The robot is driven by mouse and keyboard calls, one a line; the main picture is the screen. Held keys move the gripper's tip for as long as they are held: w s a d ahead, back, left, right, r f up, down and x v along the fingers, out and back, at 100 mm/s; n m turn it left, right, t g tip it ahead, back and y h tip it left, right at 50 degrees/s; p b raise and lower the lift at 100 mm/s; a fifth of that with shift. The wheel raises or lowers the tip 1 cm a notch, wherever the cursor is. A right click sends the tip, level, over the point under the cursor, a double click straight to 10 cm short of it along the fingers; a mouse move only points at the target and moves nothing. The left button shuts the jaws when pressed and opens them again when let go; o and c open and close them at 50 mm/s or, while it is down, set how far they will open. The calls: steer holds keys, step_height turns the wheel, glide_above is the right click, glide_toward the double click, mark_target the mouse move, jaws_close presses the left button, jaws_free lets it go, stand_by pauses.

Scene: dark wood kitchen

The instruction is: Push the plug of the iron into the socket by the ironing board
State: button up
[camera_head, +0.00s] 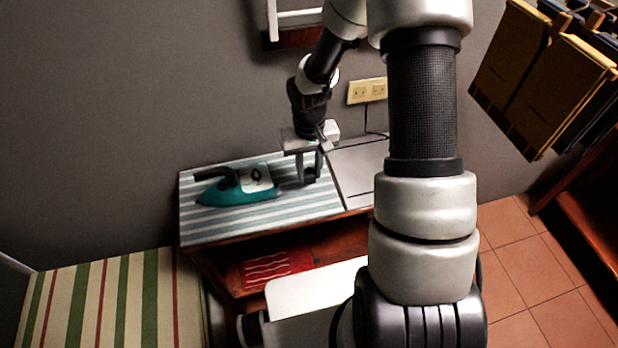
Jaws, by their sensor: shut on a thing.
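The teal iron (237,191) lies on its side on the blue-and-white striped ironing board (215,230). My gripper (309,177) points down low over the right part of the board, just right of the iron. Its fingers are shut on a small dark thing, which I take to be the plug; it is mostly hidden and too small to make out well. The cream double socket (366,90) is on the grey wall, above and to the right of my gripper. A thin dark cord (367,120) shows below the socket; where its ends go is unclear.
A grey flat panel (357,170) adjoins the board on the right, partly behind my arm. A red folded cloth (279,266) lies on the shelf below. A striped surface (100,300) is at lower left. Yellow-brown boards (545,75) hang at upper right. A white rack (296,18) is above.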

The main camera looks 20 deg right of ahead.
mark_target(309, 173)
step_height(309, 173, up, 6)
steer(key=shift+f, duration=0.2)
steer(key=shift+r, duration=0.15)
steer(key=r, duration=0.2)
steer(key=s+r, duration=0.1)
steer(key=shift+r, duration=0.4)
steer(key=shift+d, duration=0.1)
